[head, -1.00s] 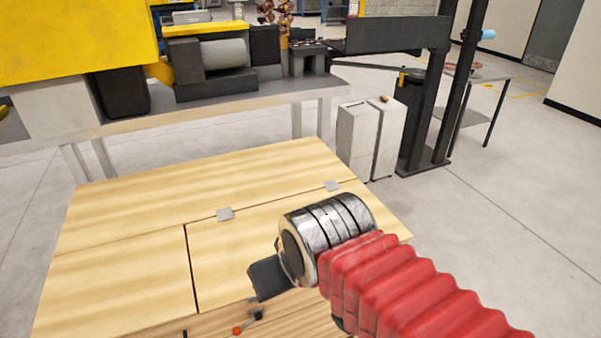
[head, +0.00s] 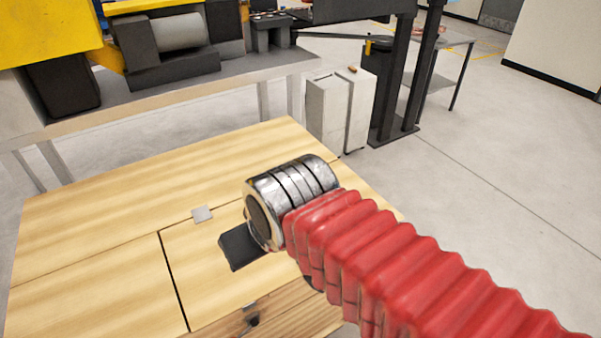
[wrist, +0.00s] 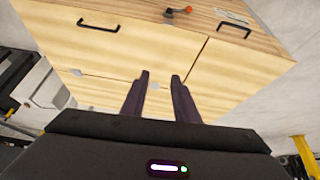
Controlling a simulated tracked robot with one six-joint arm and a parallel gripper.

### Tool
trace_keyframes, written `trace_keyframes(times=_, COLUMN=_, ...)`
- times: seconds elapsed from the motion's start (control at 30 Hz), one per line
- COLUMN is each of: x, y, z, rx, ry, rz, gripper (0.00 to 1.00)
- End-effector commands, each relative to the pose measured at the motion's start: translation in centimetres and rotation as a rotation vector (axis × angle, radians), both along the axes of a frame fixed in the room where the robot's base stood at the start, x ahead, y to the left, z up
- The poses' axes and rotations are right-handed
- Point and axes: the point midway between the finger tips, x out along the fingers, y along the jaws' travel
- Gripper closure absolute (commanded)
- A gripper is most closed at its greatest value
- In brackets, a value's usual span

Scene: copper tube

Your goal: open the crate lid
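The wooden crate (head: 85,225) stands in front of me in the head view. Its lid (head: 185,270) is the panel right of a dark seam and lies flat, closed. A grey hinge (head: 202,214) sits at its rear edge. My gripper (wrist: 159,76) is over the lid, fingers apart with nothing between them; I cannot tell whether they touch wood. My arm hides the lid's right part in the head view.
A second black handle (wrist: 234,28) is on the crate's front. Behind the crate stands a workbench (head: 190,97) with machinery. Two pale cabinets (head: 338,112) and a dark post (head: 395,90) are behind right.

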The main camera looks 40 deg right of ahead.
Motion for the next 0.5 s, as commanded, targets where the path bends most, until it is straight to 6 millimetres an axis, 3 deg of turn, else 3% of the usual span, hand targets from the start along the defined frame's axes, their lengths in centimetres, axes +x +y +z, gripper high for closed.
trace_keyframes(times=0.27, x=0.3, y=-0.2, z=0.4, rx=0.007, ry=0.005, rz=-0.019, gripper=0.72)
trace_keyframes(times=0.5, x=2.6, y=-2.1, z=2.2, rx=0.061, ry=0.058, rz=-0.177, gripper=0.72)
